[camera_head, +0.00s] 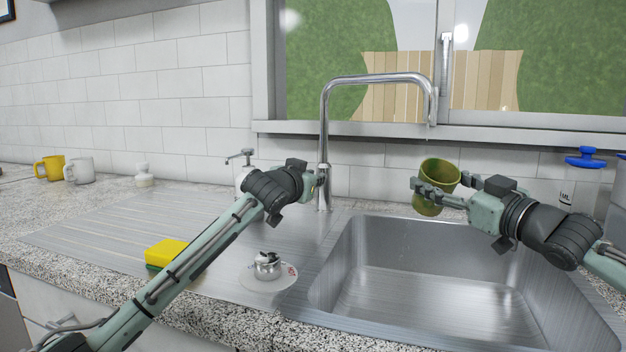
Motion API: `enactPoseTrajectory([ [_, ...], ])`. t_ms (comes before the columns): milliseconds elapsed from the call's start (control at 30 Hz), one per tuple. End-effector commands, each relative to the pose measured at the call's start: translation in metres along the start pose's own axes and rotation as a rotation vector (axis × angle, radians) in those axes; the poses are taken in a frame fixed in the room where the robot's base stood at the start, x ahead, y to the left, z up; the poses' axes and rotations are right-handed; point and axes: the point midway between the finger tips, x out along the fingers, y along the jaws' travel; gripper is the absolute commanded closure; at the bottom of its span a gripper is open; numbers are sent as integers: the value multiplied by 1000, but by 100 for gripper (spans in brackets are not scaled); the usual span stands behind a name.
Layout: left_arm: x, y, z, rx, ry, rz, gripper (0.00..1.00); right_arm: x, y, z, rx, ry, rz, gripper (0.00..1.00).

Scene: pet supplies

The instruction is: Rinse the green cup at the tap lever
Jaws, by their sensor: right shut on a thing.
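The green cup (439,172) is held over the back edge of the sink (420,275), below and slightly right of the tap's spout end. My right gripper (432,192) is shut on the cup, with its fingers across the cup's side. The cup looks slightly tilted, and its inside shows a little. The chrome tap (323,130) stands behind the sink; no water shows at its spout. My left gripper (308,182) is at the tap's base, where the lever would be. Its fingers and the lever are mostly hidden by the wrist.
A yellow and green sponge (166,253) lies on the drainboard by my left arm. A metal knob-like piece (267,262) sits on a pale disc nearby. A soap dispenser (243,174) stands behind my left wrist. Yellow (50,168) and white (80,170) mugs stand far left.

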Motion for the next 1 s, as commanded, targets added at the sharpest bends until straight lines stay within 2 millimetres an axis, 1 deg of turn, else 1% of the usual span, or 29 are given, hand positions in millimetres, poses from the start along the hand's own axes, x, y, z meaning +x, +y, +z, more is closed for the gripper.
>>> enactPoseTrajectory([
  [67,0,0,1,0,-1,0,100,0,0,0,0,1,0,73],
  [100,0,0,1,0,-1,0,83,0,0,0,0,1,0,73],
  [200,0,0,1,0,-1,-1,71,0,0,0,0,1,0,73],
  [267,0,0,1,0,-1,-1,64,0,0,0,0,1,0,73],
  [533,0,0,1,0,0,-1,64,0,0,0,0,1,0,73],
  [667,-8,0,1,-1,0,0,64,0,0,0,0,1,0,73],
  [767,-22,0,1,0,1,0,64,0,0,0,0,1,0,73],
  [1000,-74,0,1,0,1,0,64,0,0,0,0,1,0,73],
])
